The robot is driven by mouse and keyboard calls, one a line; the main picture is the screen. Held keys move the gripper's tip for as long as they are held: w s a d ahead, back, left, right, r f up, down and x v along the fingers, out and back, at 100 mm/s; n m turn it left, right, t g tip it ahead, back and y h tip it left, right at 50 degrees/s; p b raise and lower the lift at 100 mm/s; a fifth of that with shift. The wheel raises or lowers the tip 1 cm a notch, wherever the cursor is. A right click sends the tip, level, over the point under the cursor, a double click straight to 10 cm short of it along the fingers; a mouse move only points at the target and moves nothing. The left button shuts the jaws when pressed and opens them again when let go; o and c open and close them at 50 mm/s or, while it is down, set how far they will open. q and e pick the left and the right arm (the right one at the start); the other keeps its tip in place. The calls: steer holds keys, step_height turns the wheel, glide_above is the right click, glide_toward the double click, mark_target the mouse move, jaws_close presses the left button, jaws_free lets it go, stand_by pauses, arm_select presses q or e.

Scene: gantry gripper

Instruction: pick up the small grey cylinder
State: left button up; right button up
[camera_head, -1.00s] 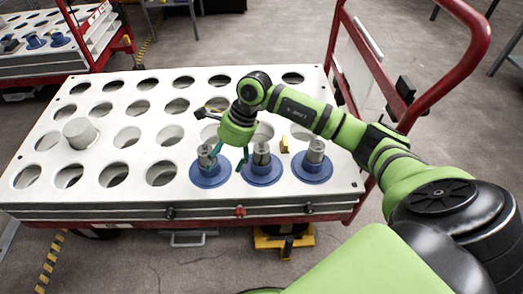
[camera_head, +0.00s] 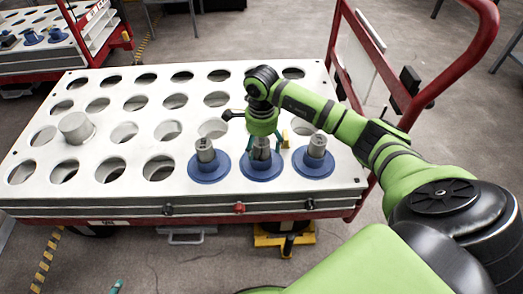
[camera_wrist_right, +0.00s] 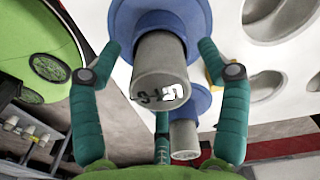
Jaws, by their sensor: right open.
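Three small grey cylinders stand upright on blue round bases at the front right of the white table (camera_head: 100,190): a left one (camera_head: 205,150), a middle one (camera_head: 261,150) and a right one (camera_head: 317,147). My right gripper (camera_head: 264,144) is open over the middle one and partly hides it. In the right wrist view a grey cylinder (camera_wrist_right: 160,72) with dark marks on its end lies between the spread teal fingers, on its blue base (camera_wrist_right: 185,15). Another cylinder (camera_wrist_right: 184,138) shows beyond it. A teal tip, apparently of my left gripper (camera_head: 117,286), shows at the bottom edge.
The table top has rows of round holes. A wider pale cylinder (camera_head: 76,128) stands at its left. A red cart handle (camera_head: 440,85) rises at the right. A second cart (camera_head: 60,55) with blue bases stands at the back left.

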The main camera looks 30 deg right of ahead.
jaws_close()
stand_by(0.3)
